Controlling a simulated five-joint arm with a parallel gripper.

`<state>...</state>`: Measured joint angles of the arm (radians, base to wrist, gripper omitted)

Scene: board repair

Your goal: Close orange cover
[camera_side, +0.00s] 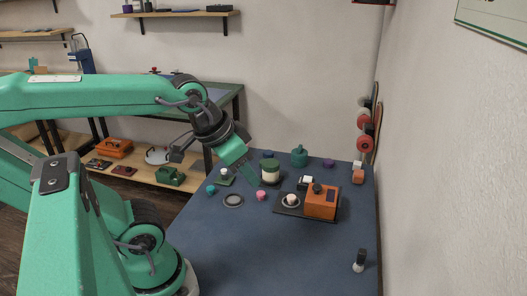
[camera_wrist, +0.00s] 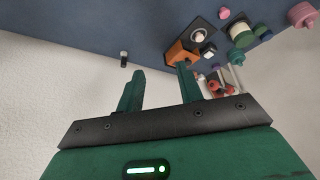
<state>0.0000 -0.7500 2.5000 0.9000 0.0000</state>
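The orange cover (camera_side: 321,204) shows as a boxy orange part with a dark panel, standing at the right end of a dark board (camera_side: 289,211) on the blue table. In the wrist view the orange cover (camera_wrist: 175,54) lies beyond the right fingertip, which partly overlaps it. I cannot tell how far it is open. A white round part (camera_side: 291,200) sits on the board to its left. My gripper (camera_side: 254,180) is above the table, left of the cover and apart from it in the side view. The wrist view shows my gripper (camera_wrist: 160,74) with its two green fingers spread and nothing between them.
A green-and-white jar (camera_side: 270,172), a teal pot (camera_side: 299,157), a pink knob (camera_side: 261,195) and a grey ring (camera_side: 233,200) stand near the board. A small black-and-white piece (camera_side: 360,261) stands at front right. The front of the table is mostly clear.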

